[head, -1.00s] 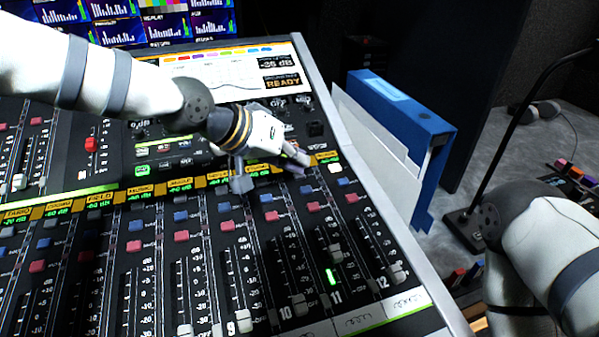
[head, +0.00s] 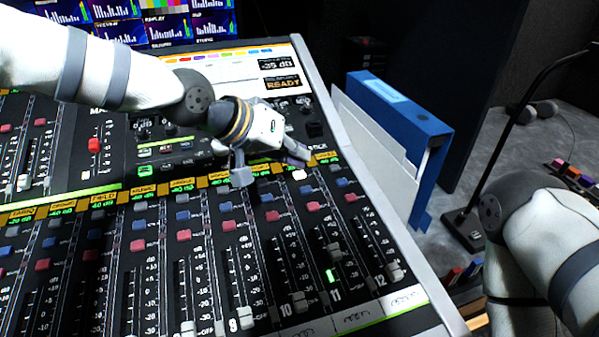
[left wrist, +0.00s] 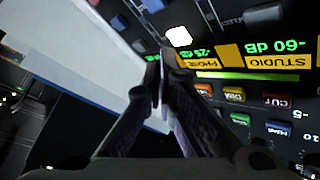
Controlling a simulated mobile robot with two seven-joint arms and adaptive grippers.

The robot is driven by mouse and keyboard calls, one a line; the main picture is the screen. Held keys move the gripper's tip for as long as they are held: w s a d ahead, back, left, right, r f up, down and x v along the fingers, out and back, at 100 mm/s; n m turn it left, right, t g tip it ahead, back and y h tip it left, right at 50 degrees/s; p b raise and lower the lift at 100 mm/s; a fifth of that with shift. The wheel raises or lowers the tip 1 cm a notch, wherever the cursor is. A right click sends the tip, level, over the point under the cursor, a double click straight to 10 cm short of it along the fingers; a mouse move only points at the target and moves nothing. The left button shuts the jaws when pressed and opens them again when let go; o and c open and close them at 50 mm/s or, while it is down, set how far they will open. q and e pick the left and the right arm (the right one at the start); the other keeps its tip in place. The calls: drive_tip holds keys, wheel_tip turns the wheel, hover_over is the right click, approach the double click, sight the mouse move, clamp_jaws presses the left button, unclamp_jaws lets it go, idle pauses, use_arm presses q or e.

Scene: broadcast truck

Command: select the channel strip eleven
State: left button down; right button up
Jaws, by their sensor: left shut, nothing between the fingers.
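The channel strips stand on the mixing console (head: 150,290), with numbers 9 to 12 near their lower ends. Strip eleven (head: 324,230) is the second strip from the right. Its top button (head: 299,174) glows white; the lit button also shows in the left wrist view (left wrist: 179,37) beside the PHONE label (left wrist: 206,55). My left gripper (head: 298,157) is shut and empty over the label row, its tips just above the lit button in the head view. In the left wrist view the closed fingertips (left wrist: 161,75) are close to it; contact cannot be told. My right gripper is out of frame.
A blue binder (head: 425,150) with white sheets stands right of the console's edge. A gooseneck microphone (head: 470,225) stands farther right. Red and blue buttons and faders crowd the strips. Monitors (head: 120,15) are at the back.

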sight(298, 176)
use_arm(q)
drive_tip(key=shift+s+d+r+p, duration=0.1)
drive_tip(key=shift+r+p, duration=0.15)
drive_tip(key=shift+r, duration=0.65)
drive_tip(key=shift+s+a+r+p, duration=0.1)
drive_tip(key=shift+r+p, duration=0.15)
drive_tip(key=shift+r, duration=0.6)
drive_tip(key=shift+s+d+r+p, duration=0.1)
drive_tip(key=shift+r+p, duration=0.15)
drive_tip(key=shift+r, duration=0.65)
drive_tip(key=shift+f, duration=0.1)
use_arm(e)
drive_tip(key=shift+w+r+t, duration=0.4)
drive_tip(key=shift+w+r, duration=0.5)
use_arm(q)
drive_tip(key=shift+f, duration=0.1)
